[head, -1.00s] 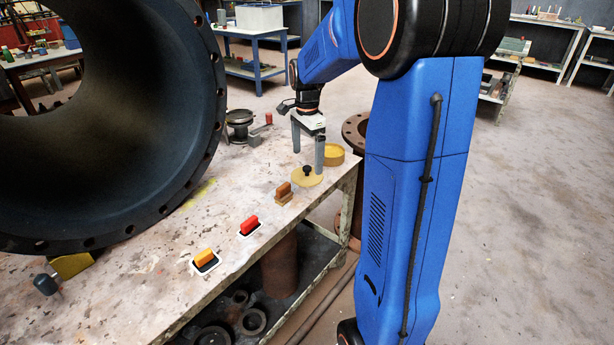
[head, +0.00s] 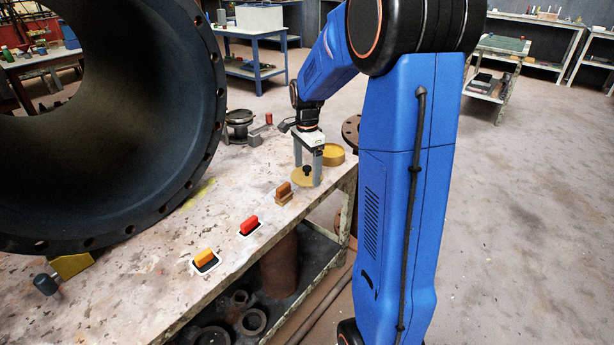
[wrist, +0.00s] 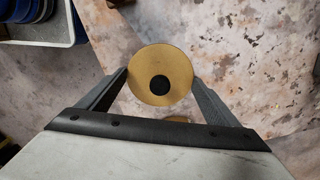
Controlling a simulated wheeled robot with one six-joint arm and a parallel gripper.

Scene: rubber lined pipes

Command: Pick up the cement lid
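The cement lid (head: 306,177) is a flat yellow-tan disc with a black knob in its middle. It lies on the worn workbench (head: 165,270) near its far right corner. In the wrist view the lid (wrist: 151,62) shows between and a little beyond the two fingers, with its black knob (wrist: 159,85) between them. My gripper (head: 308,178) is open above the lid, fingers pointing down on either side of the knob. It also shows in the wrist view (wrist: 163,77). I cannot tell how high the fingertips are above the lid.
A round yellow container (head: 333,155) stands just behind the lid. A brown-handled block (head: 284,193), a red-handled one (head: 249,226) and an orange-handled one (head: 205,260) line the front edge. A large black pipe (head: 110,110) fills the left. A metal pot (head: 239,124) stands behind.

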